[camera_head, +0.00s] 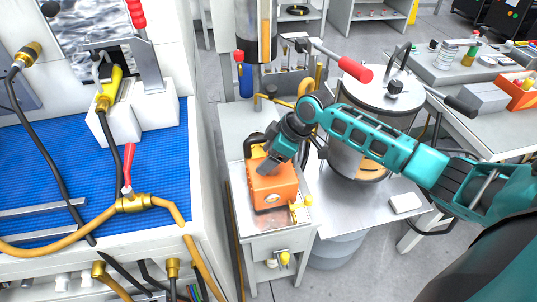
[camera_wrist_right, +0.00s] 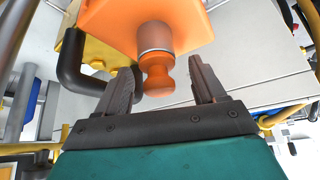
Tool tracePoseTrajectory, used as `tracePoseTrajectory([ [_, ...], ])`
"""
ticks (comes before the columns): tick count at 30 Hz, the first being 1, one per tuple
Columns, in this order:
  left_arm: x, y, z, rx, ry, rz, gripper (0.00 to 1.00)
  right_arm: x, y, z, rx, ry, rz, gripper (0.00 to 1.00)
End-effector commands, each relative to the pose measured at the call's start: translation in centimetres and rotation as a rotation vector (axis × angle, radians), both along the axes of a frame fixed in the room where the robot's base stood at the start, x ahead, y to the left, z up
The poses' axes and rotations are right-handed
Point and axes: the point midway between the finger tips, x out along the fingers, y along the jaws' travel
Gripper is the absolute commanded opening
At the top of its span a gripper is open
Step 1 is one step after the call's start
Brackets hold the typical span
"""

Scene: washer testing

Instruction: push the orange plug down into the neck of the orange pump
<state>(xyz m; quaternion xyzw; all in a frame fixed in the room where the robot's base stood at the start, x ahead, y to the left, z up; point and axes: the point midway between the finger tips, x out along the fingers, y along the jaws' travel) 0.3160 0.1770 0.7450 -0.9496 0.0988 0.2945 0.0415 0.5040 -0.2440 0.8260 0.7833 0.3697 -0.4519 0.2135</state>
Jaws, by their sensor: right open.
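The orange pump (camera_head: 275,190) stands on a small white side table, with a yellow fitting (camera_head: 299,213) at its front right. In the right wrist view the pump body (camera_wrist_right: 185,25) is at the top. The orange plug (camera_wrist_right: 158,82), with a rounded knob end, sits in line with the pump's grey-collared neck (camera_wrist_right: 155,38). How deep it sits is hard to tell. My right gripper (camera_head: 266,160) is over the top of the pump. Its two fingers (camera_wrist_right: 163,80) are apart, one on each side of the plug, with visible gaps. In the head view the gripper hides the plug. My left gripper is not seen.
A black bent handle or pipe (camera_wrist_right: 75,65) is beside the pump, close to one finger. A large metal pot (camera_head: 385,100) stands right of the pump, behind my right arm. A bench with a blue mat (camera_head: 60,185) and hoses is at left.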

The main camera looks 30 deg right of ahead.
Motion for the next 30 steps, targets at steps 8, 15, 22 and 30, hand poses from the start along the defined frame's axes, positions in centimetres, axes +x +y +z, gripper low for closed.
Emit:
tracePoseTrajectory([
  [8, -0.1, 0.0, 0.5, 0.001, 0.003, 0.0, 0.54, -0.1, -0.2, 0.5, -0.001, 0.001, 0.0, 0.69],
  [15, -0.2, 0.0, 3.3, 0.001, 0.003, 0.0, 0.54, -0.9, -1.1, 2.8, -0.001, 0.002, -0.001, 0.69],
  [22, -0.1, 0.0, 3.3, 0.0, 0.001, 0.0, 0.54, -2.0, -2.6, 5.5, -0.002, -0.001, -0.001, 0.69],
  [30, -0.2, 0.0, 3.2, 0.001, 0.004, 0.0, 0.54, -2.4, -2.9, 6.5, 0.0, 0.0, 0.0, 0.69],
])
